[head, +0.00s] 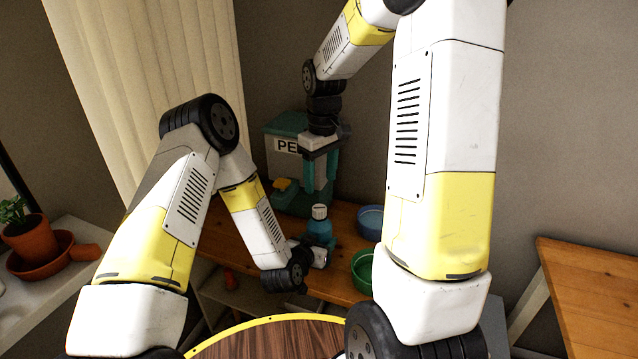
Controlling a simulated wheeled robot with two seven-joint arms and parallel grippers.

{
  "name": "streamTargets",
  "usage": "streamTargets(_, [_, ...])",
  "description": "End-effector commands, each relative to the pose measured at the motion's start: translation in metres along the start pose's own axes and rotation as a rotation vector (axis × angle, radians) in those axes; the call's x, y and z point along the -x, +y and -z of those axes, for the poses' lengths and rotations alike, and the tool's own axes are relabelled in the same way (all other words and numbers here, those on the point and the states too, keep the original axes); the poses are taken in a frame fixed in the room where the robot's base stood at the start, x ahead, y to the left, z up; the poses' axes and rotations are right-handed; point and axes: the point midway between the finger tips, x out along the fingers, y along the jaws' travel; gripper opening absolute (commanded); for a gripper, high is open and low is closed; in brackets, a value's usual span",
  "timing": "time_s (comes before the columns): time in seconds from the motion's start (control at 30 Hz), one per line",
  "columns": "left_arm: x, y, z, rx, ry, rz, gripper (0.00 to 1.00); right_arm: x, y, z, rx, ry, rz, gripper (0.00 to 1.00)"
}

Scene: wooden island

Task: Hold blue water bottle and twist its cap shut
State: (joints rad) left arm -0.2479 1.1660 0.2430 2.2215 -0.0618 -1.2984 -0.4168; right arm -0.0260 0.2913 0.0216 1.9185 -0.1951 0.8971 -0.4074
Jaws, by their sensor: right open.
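The blue water bottle (320,231) stands upright on the wooden island, with a pale cap (319,211) on its top. My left gripper (322,246) reaches in from the left low on the bottle, with its fingers around the bottle's body. It looks shut on it; the bottle's lower part is hidden by the gripper. My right gripper (321,176) hangs straight above the cap, fingers pointing down, open and empty. A gap shows between its fingertips and the cap.
A blue bowl (370,219) and a green bowl (362,268) are right of the bottle. A potted plant (30,238) is far left. A wooden tabletop (590,290) is far right.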

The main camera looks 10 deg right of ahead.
Motion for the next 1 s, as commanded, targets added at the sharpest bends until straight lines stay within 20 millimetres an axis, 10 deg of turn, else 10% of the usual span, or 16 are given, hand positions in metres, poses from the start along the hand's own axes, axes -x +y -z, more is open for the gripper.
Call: streamTargets(1.0, [0.000, 0.000, 0.001, 0.000, 0.001, 0.000, 0.07, -0.107, 0.009, 0.008, 0.056, -0.051, 0.015, 0.59])
